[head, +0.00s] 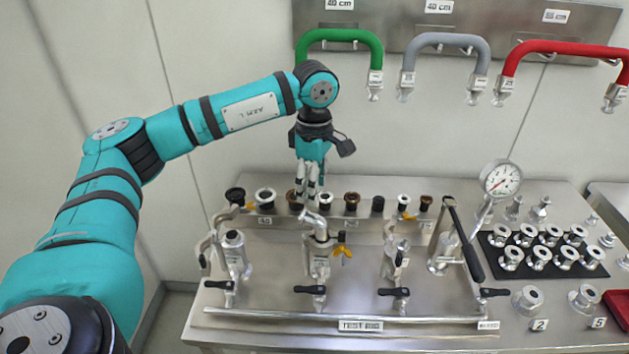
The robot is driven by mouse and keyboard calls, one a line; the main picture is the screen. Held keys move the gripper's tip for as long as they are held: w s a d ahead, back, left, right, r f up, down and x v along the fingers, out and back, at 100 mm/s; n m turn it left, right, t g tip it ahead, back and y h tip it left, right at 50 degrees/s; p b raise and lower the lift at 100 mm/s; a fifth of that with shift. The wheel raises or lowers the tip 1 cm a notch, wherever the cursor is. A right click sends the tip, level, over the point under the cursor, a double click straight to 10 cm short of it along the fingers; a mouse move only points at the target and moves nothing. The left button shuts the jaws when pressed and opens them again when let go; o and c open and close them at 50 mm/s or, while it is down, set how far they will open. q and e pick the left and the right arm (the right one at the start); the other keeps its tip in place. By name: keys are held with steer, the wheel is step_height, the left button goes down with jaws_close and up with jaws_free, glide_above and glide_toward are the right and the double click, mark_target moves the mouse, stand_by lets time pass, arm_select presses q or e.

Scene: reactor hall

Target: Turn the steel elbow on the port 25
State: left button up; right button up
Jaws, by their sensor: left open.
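My left gripper (308,196) points down over the middle-left of the steel test bench (360,300), just above a bent steel elbow (320,226). Its fingers are open, and the picture does not show whether they touch the elbow. The elbow sits on top of an upright steel port (318,262) with a yellow wing clamp (342,251) at its right side. The fingers partly cover the fittings behind. The small port labels are too blurred to tell which one reads 25. My right gripper is out of view.
A row of dark and pale round fittings (352,201) stands behind. Black-handled valves (394,292) line the front. A pressure gauge (501,180) and a long black-gripped lever (467,245) stand to the right. Flanged fittings crowd a black mat (497,262). Coloured hoses (342,38) hang above.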

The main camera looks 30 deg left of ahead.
mark_target(315, 221)
arm_select(q)
steer(key=shift+f+b, duration=2.75)
steer(key=shift+f, duration=1.55)
steer(key=c, duration=0.9)
steer(key=shift+s+d+n, duration=0.1)
steer(key=shift+s+n, duration=0.15)
steer(key=shift+n, duration=1.05)
steer(key=shift+c, duration=0.2)
steer(key=shift+s+d+n, duration=0.1)
steer(key=shift+n, duration=1.3)
steer(key=shift+s, duration=0.1)
steer(key=shift+s+d+n, duration=0.1)
steer(key=shift+d+n, duration=0.1)
steer(key=shift+n, duration=1.2)
